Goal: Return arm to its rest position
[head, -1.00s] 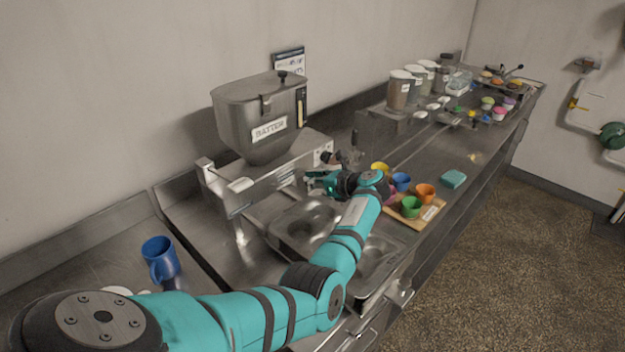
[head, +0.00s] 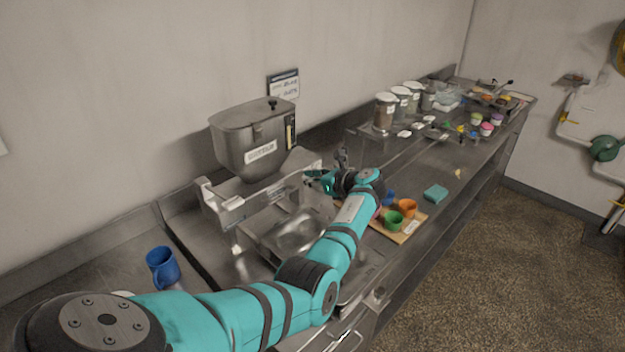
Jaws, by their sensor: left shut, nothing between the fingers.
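My left arm reaches in from the lower left across the steel counter, over the muffin or sink basin area. My left gripper (head: 318,181) is shut and empty, held above the counter just right of the batter dispenser (head: 253,135) and pointing left towards it. My right gripper is not in view.
A wooden board (head: 413,232) with a green cup (head: 394,221), an orange cup (head: 407,208) and a blue cup (head: 389,198) lies right of my forearm. A teal sponge (head: 435,193) lies beyond. A blue mug (head: 162,267) stands at left. Jars (head: 386,112) stand farther back.

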